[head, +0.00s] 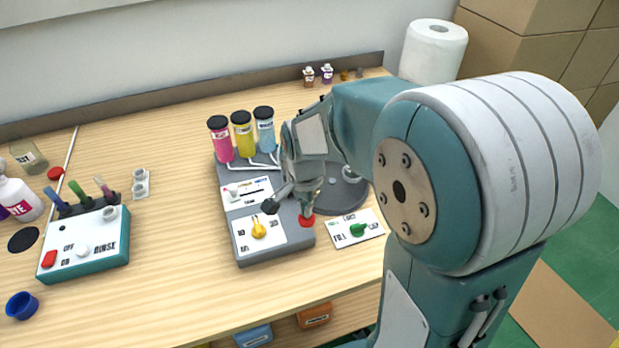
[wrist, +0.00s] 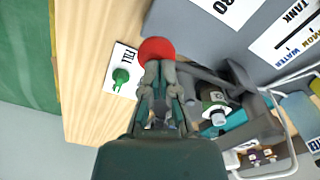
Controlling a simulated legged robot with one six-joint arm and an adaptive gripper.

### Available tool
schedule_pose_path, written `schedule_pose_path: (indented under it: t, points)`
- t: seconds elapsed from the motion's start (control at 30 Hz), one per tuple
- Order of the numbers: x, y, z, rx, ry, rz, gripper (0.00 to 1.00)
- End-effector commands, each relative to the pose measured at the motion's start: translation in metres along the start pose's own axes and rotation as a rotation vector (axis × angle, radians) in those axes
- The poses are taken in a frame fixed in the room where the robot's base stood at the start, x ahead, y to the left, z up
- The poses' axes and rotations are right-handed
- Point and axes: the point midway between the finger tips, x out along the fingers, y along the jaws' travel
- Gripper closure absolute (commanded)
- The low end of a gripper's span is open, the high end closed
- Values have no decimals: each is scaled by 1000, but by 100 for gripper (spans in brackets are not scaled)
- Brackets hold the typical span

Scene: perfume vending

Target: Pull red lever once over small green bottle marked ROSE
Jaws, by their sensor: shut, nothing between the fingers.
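The red lever knob (wrist: 157,50) sits right at my fingertips in the wrist view. It also shows as a red spot (head: 306,221) at the right edge of the grey dispenser in the head view. My gripper (wrist: 157,72) is shut and empty, its tips against or just short of the knob; I cannot tell if they touch. In the head view my gripper (head: 305,206) points down over the knob. A small green bottle (wrist: 213,99) with a pale label stands right of my fingers in the wrist view; its lettering is unreadable. It is hidden behind my arm in the head view.
The grey dispenser (head: 275,252) carries pink, yellow and blue canisters (head: 243,135) and a yellow knob (head: 258,229). A FILL plate (head: 338,240) with a green knob lies right of it. A RINSE box (head: 115,262) stands left. Wood between them is mostly clear.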

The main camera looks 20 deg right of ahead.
Motion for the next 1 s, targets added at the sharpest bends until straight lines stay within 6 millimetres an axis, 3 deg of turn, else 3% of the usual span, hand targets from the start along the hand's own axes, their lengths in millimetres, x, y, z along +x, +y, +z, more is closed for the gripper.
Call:
schedule_pose_path:
  t: [1.0]
  points:
    - [-70, 0, 0, 0, 1, -1, 100]
